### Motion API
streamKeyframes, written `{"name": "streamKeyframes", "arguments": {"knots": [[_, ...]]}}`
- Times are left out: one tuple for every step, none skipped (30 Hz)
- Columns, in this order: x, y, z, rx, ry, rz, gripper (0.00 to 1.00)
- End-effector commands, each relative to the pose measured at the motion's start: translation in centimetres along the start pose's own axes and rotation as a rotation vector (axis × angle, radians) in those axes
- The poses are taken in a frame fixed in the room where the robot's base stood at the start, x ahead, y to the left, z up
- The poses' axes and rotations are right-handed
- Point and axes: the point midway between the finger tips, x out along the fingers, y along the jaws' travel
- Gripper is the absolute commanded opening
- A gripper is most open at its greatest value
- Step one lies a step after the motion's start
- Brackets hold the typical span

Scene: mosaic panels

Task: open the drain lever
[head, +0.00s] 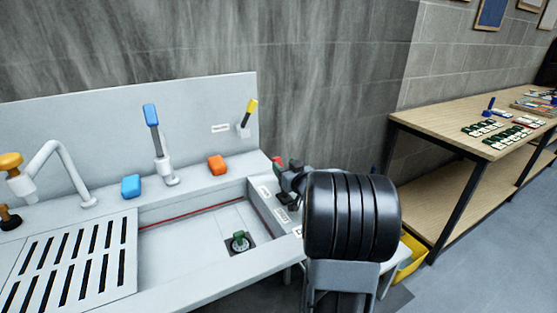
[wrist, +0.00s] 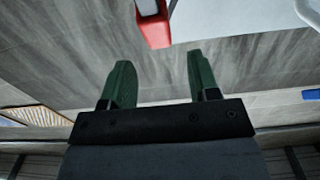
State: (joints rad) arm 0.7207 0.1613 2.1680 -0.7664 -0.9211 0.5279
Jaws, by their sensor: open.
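A red-ended handle (head: 277,161) shows at the right end of the sink unit, partly hidden by my gripper; it looks like the drain lever, but the labels beside it are too small to read. In the wrist view a red block (wrist: 153,31), probably the same handle, lies just beyond the fingertips, roughly in line with the gap. My gripper's green fingers (wrist: 157,80) are apart with nothing between them. In the head view my gripper (head: 287,174) is a dark shape beside the red handle, mostly hidden by my arm. Whether they touch cannot be told.
A yellow-handled lever (head: 249,112) and a blue-handled lever (head: 152,116) stand at the back. Orange (head: 217,165) and blue (head: 131,186) blocks sit on the ledge. The basin holds a green-topped drain piece (head: 239,241). A wooden table (head: 437,126) stands right, a yellow bin (head: 408,260) below.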

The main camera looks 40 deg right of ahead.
Motion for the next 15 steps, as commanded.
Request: {"name": "streamKeyframes", "arguments": {"knots": [[1.0, -0.1, 0.0, 0.0, 0.0, -0.003, 0.55], [1.5, -0.1, 0.0, 0.0, -0.001, -0.003, 0.55], [2.0, 0.0, 0.0, 0.0, -0.001, -0.002, 0.55], [2.5, -0.1, 0.0, 0.0, -0.001, -0.002, 0.55], [2.9, -0.1, 0.0, 0.001, -0.001, -0.002, 0.55], [3.3, -0.1, 0.0, 0.0, 0.0, -0.002, 0.55], [3.6, 0.0, 0.0, 0.0, -0.001, -0.002, 0.55], [3.9, 0.0, 0.0, 0.0, -0.001, -0.001, 0.55], [4.3, 0.0, 0.0, 0.0, -0.001, -0.001, 0.55], [4.5, 0.0, 0.0, 0.0, -0.001, 0.0, 0.55], [4.7, 0.0, 0.0, 0.0, -0.001, 0.0, 0.55], [4.9, 0.0, 0.0, 0.0, 0.0, 0.0, 0.55], [5.0, 0.0, 0.0, 0.0, 0.0, 0.0, 0.55], [5.1, 0.0, 0.0, 0.0, 0.0, 0.0, 0.55], [5.2, 0.0, 0.0, 0.0, 0.0, 0.0, 0.55]]}}
